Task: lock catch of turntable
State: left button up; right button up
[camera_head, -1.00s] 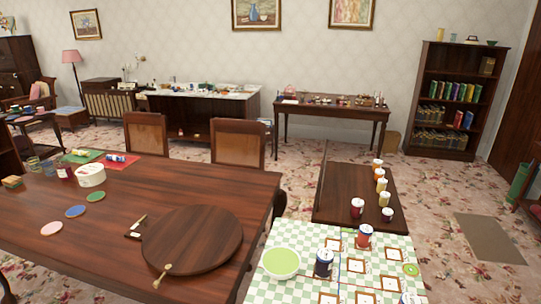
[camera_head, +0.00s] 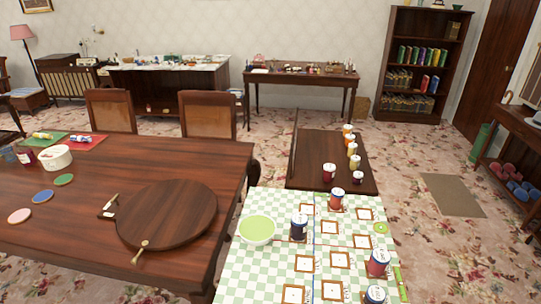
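The turntable (camera_head: 168,214) is a round dark wooden disc lying flat near the front right corner of the wooden table (camera_head: 60,246). A small catch with a pale lever and a dark block (camera_head: 108,207) sits at its left edge. A brass-coloured knobbed handle (camera_head: 140,252) juts out at its front edge. Whether the catch engages the disc is too small to tell. Neither of my grippers is in view.
A green checked table (camera_head: 235,283) with a green bowl (camera_head: 257,229), cans and small frames stands to the right. Coasters (camera_head: 42,196) and a white round box (camera_head: 55,157) lie left of the turntable. Two chairs (camera_head: 208,115) stand behind the table. Carpet is free at right.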

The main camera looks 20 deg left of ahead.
aim_at(114, 198)
jog(key=k+j, duration=0.1)
jog(key=j, duration=0.75)
jog(key=k+j+z, duration=0.1)
jog(key=j, duration=0.3)
jog(key=k+j, duration=0.1)
jog(key=j, duration=0.3)
